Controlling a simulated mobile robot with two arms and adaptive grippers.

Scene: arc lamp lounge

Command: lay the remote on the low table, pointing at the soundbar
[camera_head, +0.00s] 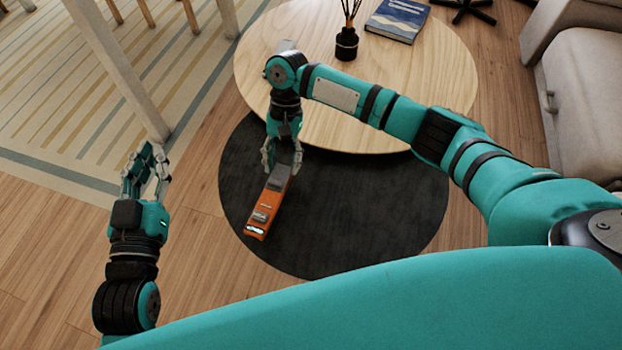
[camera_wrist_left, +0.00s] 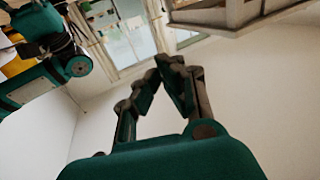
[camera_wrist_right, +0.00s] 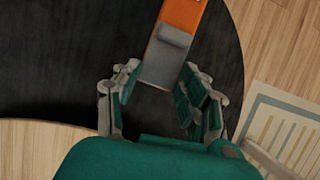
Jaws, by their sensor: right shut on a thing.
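The remote (camera_head: 268,207) is a long orange bar with grey raised parts on top. My right gripper (camera_head: 281,163) is shut on its far end and holds it over the dark rug, beside the near left edge of the low table. The remote (camera_wrist_right: 172,42) also shows between the fingers in the right wrist view. The low table (camera_head: 440,85) is round pale wood, partly hidden by my right arm. My left gripper (camera_head: 147,168) is empty at the left, away from the table, its fingertips together in the left wrist view (camera_wrist_left: 168,72). I cannot make out a soundbar.
A grey sofa (camera_head: 590,95) is at the right. A round dark rug (camera_head: 370,215) lies under the table's near side. A striped rug (camera_head: 60,110) is at the left.

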